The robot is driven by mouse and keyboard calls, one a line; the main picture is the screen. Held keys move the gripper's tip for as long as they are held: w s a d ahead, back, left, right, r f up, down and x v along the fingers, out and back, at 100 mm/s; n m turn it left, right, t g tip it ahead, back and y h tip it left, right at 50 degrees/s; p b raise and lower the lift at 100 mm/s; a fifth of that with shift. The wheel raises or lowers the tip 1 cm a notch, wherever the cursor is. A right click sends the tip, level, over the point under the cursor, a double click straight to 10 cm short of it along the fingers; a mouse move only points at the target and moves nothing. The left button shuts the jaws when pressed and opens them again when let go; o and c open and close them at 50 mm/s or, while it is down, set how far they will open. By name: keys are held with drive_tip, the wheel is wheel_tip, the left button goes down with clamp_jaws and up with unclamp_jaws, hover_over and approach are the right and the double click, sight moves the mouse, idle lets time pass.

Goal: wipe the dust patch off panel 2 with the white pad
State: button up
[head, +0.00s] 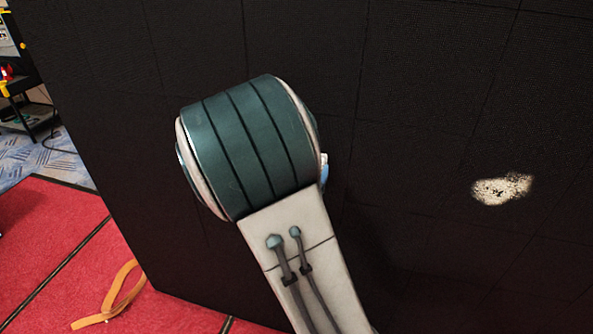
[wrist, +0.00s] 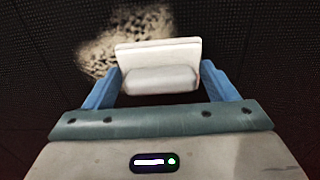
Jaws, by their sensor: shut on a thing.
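The white pad (wrist: 158,52) has a flat plate and a rounded grip block, and shows in the wrist view. My gripper (wrist: 160,78) is shut on the block, with a blue finger at each side. A pale, speckled dust patch (wrist: 108,42) lies on the black wall behind the pad, mostly to its upper left. I cannot tell whether pad and wall touch. In the head view my arm hides most of my gripper. A pale dust patch (head: 502,189) shows there on the wall, right of my arm. I cannot tell if both views show the same patch. No panel number is readable.
The black video wall (head: 420,90) with faint panel seams fills most of the head view. A red floor (head: 50,240) with an orange strap (head: 118,293) lies at lower left. A dark cart (head: 22,105) stands at far left.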

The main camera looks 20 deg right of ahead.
drive_tip(key=shift+s+d, duration=0.65)
drive_tip(key=shift+d, duration=0.35)
